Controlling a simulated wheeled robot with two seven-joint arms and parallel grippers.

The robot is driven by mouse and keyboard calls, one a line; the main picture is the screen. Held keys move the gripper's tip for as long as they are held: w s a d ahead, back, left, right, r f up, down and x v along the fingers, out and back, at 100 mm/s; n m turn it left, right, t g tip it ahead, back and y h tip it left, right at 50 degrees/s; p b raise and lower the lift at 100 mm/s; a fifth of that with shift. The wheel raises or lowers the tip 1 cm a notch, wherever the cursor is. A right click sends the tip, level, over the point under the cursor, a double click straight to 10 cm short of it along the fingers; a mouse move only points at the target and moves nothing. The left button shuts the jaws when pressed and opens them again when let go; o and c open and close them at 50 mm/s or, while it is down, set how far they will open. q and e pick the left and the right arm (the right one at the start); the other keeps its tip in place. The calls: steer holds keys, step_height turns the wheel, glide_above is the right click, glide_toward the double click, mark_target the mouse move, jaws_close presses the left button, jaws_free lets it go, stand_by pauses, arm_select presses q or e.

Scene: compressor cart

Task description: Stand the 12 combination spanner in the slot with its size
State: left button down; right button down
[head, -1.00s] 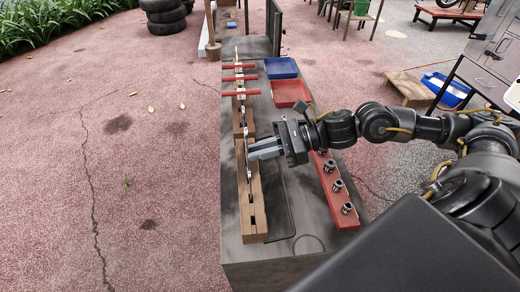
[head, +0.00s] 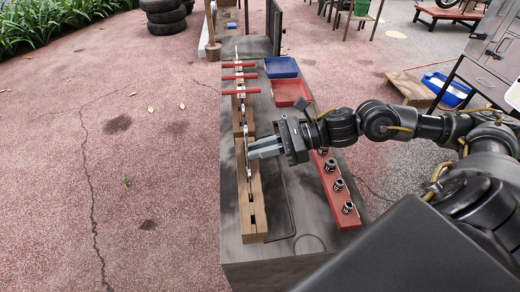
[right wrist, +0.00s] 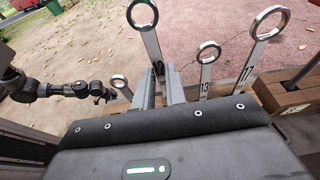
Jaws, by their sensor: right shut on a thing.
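My right gripper (head: 250,149) is over the wooden slotted rack (head: 251,220), its fingers pointing left. In the right wrist view its fingers (right wrist: 160,92) are shut on the 12 combination spanner (right wrist: 142,15), whose ring end is up. Its size mark is partly hidden by the fingers. The spanner is roughly upright, slightly tilted in that view. Its lower end is hidden, so I cannot tell whether it is in a slot. My left gripper (right wrist: 108,95) shows small at the left of the right wrist view; its jaws are unclear.
A 13 spanner (right wrist: 207,58) and a 17 spanner (right wrist: 258,45) stand right of the held one. A smaller ring (right wrist: 118,82) shows to its left. A red socket rail (head: 345,215), red tray (head: 290,93) and blue tray (head: 281,68) are on the bench.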

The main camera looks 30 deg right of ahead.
stand_by(0.7)
steer(key=shift+b, duration=0.45)
stand_by(0.5)
steer(key=shift+b, duration=0.45)
steer(key=shift+f+b, duration=3.05)
steer(key=shift+b, duration=0.7)
steer(key=c, duration=1.9)
jaws_free()
steer(key=o, duration=0.5)
steer(key=shift+o, duration=0.2)
